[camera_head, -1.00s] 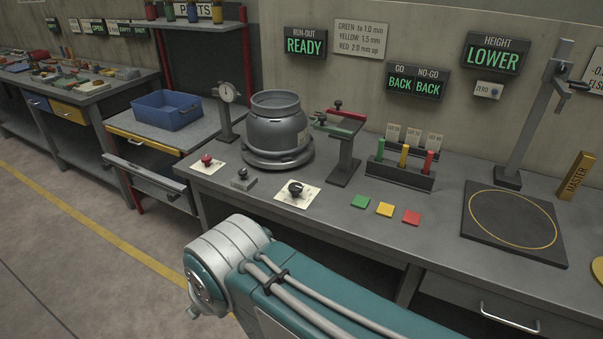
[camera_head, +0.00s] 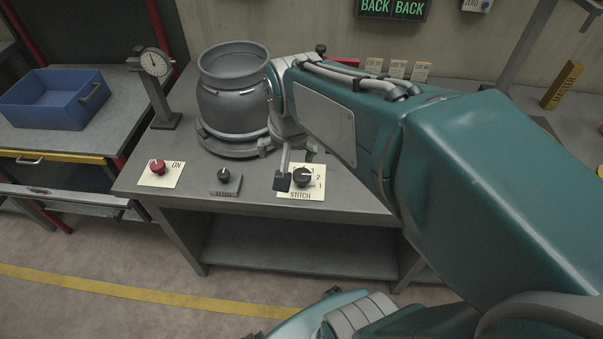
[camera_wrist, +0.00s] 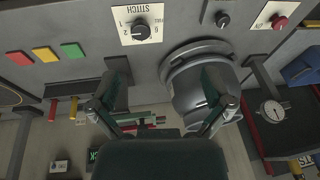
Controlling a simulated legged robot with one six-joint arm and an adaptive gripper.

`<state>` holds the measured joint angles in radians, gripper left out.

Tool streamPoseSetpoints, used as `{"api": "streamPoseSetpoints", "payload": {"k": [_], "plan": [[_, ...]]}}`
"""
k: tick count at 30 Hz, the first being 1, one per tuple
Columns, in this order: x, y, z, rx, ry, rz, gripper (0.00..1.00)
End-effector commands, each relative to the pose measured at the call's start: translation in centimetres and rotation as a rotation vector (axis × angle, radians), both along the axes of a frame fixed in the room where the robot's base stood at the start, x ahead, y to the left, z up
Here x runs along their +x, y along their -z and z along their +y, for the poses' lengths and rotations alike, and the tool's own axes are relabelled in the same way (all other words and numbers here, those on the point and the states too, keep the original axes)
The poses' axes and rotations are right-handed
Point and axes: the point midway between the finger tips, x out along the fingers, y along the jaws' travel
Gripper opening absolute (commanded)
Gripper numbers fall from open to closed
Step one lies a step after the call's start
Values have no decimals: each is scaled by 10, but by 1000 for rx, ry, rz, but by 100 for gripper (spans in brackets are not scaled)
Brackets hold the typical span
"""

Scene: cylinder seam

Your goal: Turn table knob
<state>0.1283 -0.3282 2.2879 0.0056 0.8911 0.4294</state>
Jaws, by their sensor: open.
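Three knobs sit along the front of the bench: a red knob (camera_head: 157,166) on a pale plate marked ON, a small black knob (camera_head: 223,175) on a dark plate whose label I cannot read, and a larger black knob (camera_head: 303,177) on a pale plate marked STITCH. My gripper (camera_head: 297,168) is above the bench at the STITCH plate, pointing down, its fingers apart and empty. In the wrist view, upside down, the open fingers (camera_wrist: 166,76) show with the STITCH knob (camera_wrist: 140,29), small black knob (camera_wrist: 222,19) and red knob (camera_wrist: 281,21) beyond them.
A grey cylinder (camera_head: 233,95) stands on a round turntable (camera_head: 228,145) just behind the knobs, close to my gripper. A dial gauge (camera_head: 155,62) and a blue bin (camera_head: 56,100) are at the left. Coloured tiles (camera_wrist: 45,53) lie beside the STITCH plate.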

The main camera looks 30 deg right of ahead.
Motion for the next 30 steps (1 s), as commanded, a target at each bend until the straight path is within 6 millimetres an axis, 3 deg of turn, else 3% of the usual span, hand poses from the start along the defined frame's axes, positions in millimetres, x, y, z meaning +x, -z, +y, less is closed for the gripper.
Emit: {"api": "streamPoseSetpoints", "payload": {"k": [6, 13, 19, 24, 30], "plan": [[51, 43, -34, 77, 334, 118, 100], [89, 98, -70, 130, 663, 218, 100], [100, 123, -86, 147, 804, 255, 100], [101, 136, -87, 147, 817, 261, 100], [101, 171, -86, 147, 815, 263, 100]]}}
